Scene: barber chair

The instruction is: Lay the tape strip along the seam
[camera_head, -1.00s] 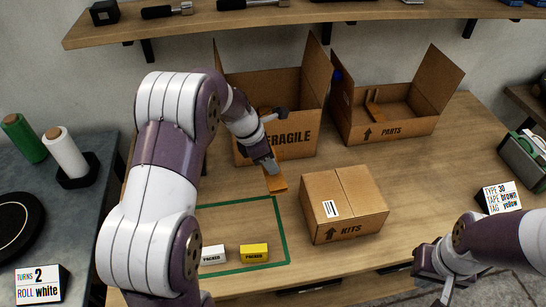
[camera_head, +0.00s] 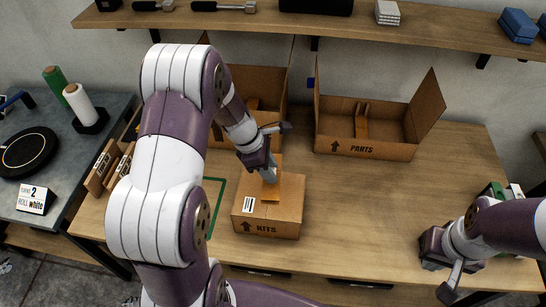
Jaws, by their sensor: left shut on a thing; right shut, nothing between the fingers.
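The closed cardboard KITS box (camera_head: 285,212) stands on the wooden table, right of my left arm. My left gripper (camera_head: 268,174) is above its top, shut on a brown tape strip (camera_head: 270,190). The strip extends over the middle of the box top and hides most of the seam. I cannot tell whether the strip fully touches the cardboard. My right gripper (camera_head: 433,250) is shut and empty, low over the table's right side.
The open PARTS box (camera_head: 370,149) stands behind, with a brown piece inside. Another open box (camera_head: 255,82) is partly hidden by my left arm. A green outline (camera_head: 213,190) marks the table. The table right of the KITS box is clear.

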